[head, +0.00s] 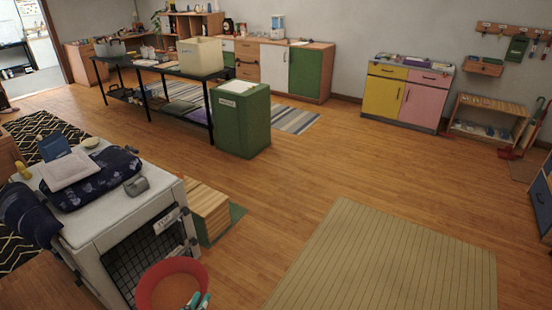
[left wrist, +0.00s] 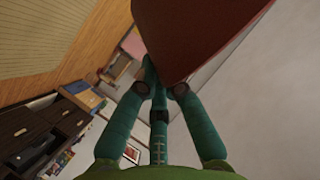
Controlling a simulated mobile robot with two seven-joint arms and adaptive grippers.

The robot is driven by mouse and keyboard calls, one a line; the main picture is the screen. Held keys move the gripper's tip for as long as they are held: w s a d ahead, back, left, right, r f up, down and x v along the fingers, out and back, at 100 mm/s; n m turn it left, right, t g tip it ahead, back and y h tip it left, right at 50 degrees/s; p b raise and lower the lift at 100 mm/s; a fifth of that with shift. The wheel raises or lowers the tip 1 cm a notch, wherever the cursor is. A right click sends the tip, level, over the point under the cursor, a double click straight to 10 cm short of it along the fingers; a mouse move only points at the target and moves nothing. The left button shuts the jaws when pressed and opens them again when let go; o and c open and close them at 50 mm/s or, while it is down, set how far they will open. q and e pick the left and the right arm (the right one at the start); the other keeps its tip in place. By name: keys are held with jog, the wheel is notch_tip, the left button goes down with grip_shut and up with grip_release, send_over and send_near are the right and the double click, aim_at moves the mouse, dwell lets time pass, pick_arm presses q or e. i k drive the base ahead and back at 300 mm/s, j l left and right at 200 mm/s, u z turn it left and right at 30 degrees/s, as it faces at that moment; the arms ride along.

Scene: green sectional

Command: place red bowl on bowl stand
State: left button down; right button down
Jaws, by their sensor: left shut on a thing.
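My left gripper (head: 197,299) is at the bottom edge of the head view, with its green fingertips shut on the rim of the red bowl (head: 147,283). The bowl is held in front of the white crate, and its lower part is cut off by the picture edge. In the left wrist view, the red bowl (left wrist: 195,35) fills the upper middle, clamped at the green fingers of the left gripper (left wrist: 160,88). A slatted wooden block (head: 207,212) stands on a green mat beside the crate; I cannot tell whether it is the bowl stand. My right gripper is not in view.
A white crate (head: 100,218) with a mesh door stands at left, with a dark blue cushion (head: 118,172) and a grey cup (head: 136,186) on top. A beige ribbed rug (head: 385,265) lies at right.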

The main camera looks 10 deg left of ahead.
aim_at(202, 199)
jog(key=i, duration=1.6)
